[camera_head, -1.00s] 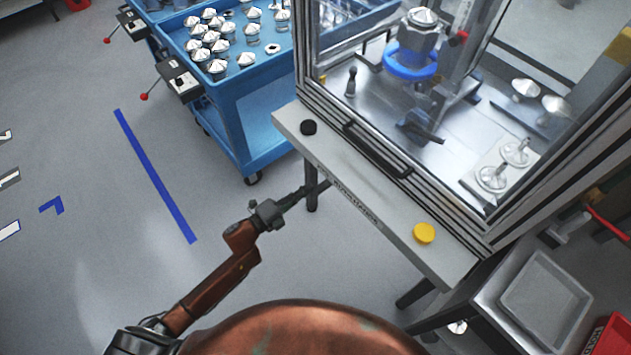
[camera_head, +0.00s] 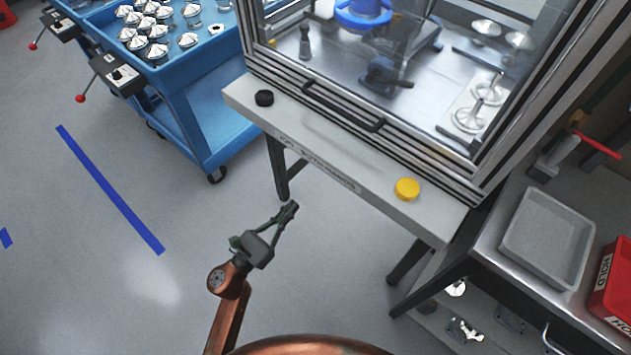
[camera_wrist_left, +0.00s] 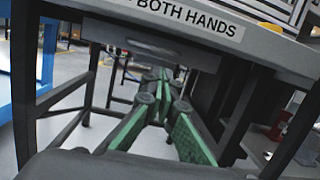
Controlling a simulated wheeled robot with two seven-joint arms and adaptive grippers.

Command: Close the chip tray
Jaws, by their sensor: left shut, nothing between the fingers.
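My left gripper (camera_head: 291,206) is in front of and below the front ledge of the machine. Its fingers are shut with nothing between them. In the left wrist view its green-padded fingers (camera_wrist_left: 160,82) point under the ledge, among dark legs and frame bars. My right gripper is not in view.
The machine's ledge (camera_head: 325,150) carries a black button (camera_head: 264,98) and a yellow button (camera_head: 407,189). A blue cart (camera_head: 205,120) with metal parts stands at left. A bench at right holds a grey tray (camera_head: 547,238) and a red bin (camera_head: 612,285).

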